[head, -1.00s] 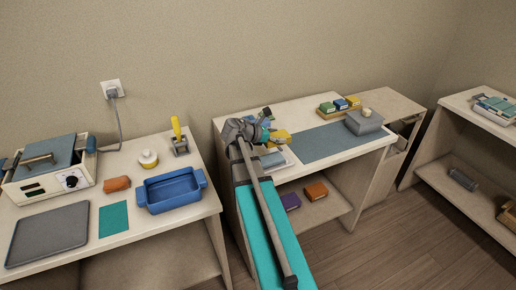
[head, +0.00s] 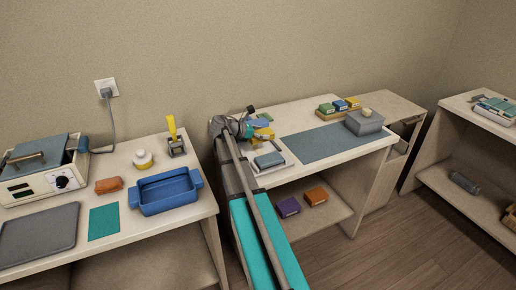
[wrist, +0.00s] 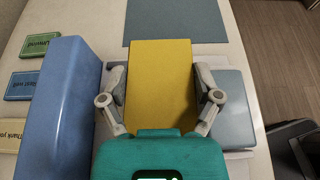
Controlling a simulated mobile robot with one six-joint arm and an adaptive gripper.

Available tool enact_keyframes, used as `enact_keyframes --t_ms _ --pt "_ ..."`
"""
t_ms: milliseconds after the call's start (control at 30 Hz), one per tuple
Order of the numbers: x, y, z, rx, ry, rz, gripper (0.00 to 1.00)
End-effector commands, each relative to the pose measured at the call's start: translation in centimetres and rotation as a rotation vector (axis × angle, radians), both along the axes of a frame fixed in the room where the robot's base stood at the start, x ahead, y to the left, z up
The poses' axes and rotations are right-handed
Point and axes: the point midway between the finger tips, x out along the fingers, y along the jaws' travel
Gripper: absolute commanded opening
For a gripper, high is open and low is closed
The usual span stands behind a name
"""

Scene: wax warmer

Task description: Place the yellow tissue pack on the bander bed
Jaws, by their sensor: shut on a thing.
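My gripper (wrist: 160,95) is shut on the yellow tissue pack (wrist: 160,75), with one finger against each side. In the head view the yellow pack (head: 264,133) is at the left part of the middle table, beside my gripper (head: 257,131), and partly hidden by it. I cannot tell for sure which surface is the bander bed. A flat grey-blue mat (head: 325,143) lies bare on that table, and it shows ahead of the pack in the wrist view (wrist: 175,22). I cannot tell the gap under the pack.
A blue pack (wrist: 62,105) stands close left of my gripper. A grey-blue pack (wrist: 228,105) lies to the right on a white tray (head: 287,163). Several small cards (wrist: 38,46) lie further left.

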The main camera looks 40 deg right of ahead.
Motion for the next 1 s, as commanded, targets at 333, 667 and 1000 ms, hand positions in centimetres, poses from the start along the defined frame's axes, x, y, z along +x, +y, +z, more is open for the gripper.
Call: enact_keyframes --t_ms 333,667,1000 --pt "2.5 -0.4 -3.1 0.0 0.0 0.001 0.41" --pt "2.6 -0.4 -3.2 0.0 0.0 0.001 0.41" --pt "3.4 -0.5 -4.2 0.0 0.0 0.002 0.41"
